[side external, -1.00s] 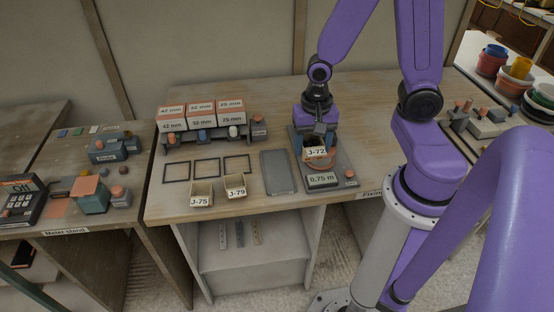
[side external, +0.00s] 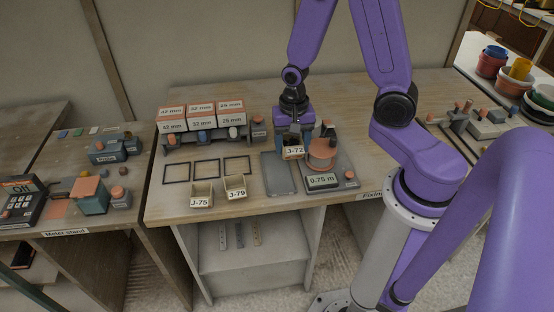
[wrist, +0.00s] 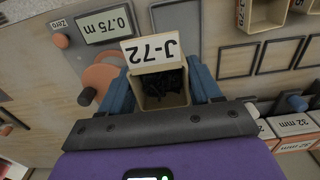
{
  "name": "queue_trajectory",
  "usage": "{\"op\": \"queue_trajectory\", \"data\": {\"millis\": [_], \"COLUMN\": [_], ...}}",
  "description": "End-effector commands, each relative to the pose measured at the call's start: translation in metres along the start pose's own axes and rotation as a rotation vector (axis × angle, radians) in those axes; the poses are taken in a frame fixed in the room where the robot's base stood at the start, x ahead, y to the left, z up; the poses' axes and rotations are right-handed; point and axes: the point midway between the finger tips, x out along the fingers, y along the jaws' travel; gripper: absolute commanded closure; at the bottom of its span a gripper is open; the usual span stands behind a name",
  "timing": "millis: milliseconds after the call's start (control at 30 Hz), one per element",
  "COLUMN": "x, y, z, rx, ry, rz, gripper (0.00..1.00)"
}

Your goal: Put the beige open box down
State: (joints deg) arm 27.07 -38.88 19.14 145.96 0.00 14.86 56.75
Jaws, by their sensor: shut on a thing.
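The beige open box (side external: 293,153) carries the label J-72. My gripper (side external: 294,140) is shut on it and holds it above the grey slab, just left of the measuring device. In the wrist view the box (wrist: 160,88) sits between the blue fingers of my gripper (wrist: 162,88), its label toward the top. Small dark pieces lie inside it. Two similar beige boxes, J-75 (side external: 201,196) and J-79 (side external: 235,188), stand on the bench near its front edge.
The measuring device (side external: 322,181) reads 0.75 m and has an orange round plate. The grey slab (side external: 279,180) lies beside it. Several dark square outlines (side external: 207,168) on the bench are empty. Labelled boxes (side external: 201,115) stand on a rack behind.

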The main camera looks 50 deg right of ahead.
Motion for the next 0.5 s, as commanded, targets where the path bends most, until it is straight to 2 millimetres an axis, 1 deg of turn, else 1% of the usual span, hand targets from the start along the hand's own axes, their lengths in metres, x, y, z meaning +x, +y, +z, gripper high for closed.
{"op": "queue_trajectory", "data": {"millis": [400, 500], "x": [0.042, 0.049], "y": [-0.022, -0.027], "z": [-0.025, -0.030], "rx": [0.001, 0.000], "ry": [-0.001, -0.001], "rz": [0.002, 0.001], "gripper": [0.71, 0.71]}}
